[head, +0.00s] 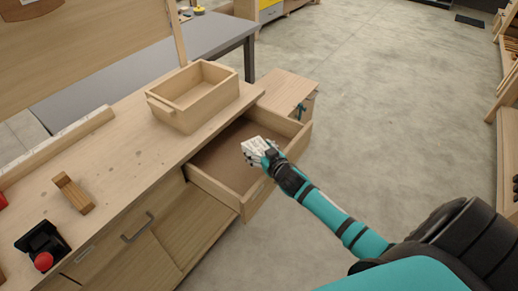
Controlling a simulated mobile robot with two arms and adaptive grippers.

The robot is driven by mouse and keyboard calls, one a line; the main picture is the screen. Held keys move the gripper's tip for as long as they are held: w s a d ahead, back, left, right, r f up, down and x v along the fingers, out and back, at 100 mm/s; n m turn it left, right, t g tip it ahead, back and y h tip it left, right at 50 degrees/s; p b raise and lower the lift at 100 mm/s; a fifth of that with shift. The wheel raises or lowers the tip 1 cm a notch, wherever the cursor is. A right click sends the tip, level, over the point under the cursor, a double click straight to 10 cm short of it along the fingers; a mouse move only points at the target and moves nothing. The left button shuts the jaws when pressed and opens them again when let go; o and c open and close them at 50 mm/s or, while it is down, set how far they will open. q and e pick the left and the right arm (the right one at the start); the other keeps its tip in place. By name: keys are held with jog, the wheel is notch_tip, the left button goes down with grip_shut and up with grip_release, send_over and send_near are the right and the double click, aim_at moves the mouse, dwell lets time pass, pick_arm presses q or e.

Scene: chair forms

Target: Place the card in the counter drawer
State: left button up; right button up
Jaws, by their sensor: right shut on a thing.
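The counter drawer (243,203) is pulled out from the wooden counter (125,165) and its brown bottom shows bare. A white card (256,148) with dark marks is at the tip of my right gripper (271,157). My right gripper is shut on the card and holds it over the right part of the open drawer. I cannot tell how high above the bottom the card is. The arm comes in from the lower right. My left gripper is not in view.
An open wooden box (195,94) stands on the counter behind the drawer. A wooden block (73,193) and a black device with a red knob (42,247) are on the counter at left. A small wooden cabinet (288,92) stands beyond the drawer.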

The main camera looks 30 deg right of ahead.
jog(key=shift+f+b, duration=0.4)
jog(key=shift+f, duration=0.2)
jog(key=o, duration=1.1)
jog(key=shift+r, duration=0.15)
jog(key=shift+r+p, duration=0.4)
jog(key=shift+r, duration=0.05)
jog(key=shift+s+r, duration=0.1)
jog(key=shift+s, duration=0.2)
jog(key=v, duration=1.1)
jog(key=shift+s+r, duration=0.15)
jog(key=shift+s, duration=0.05)
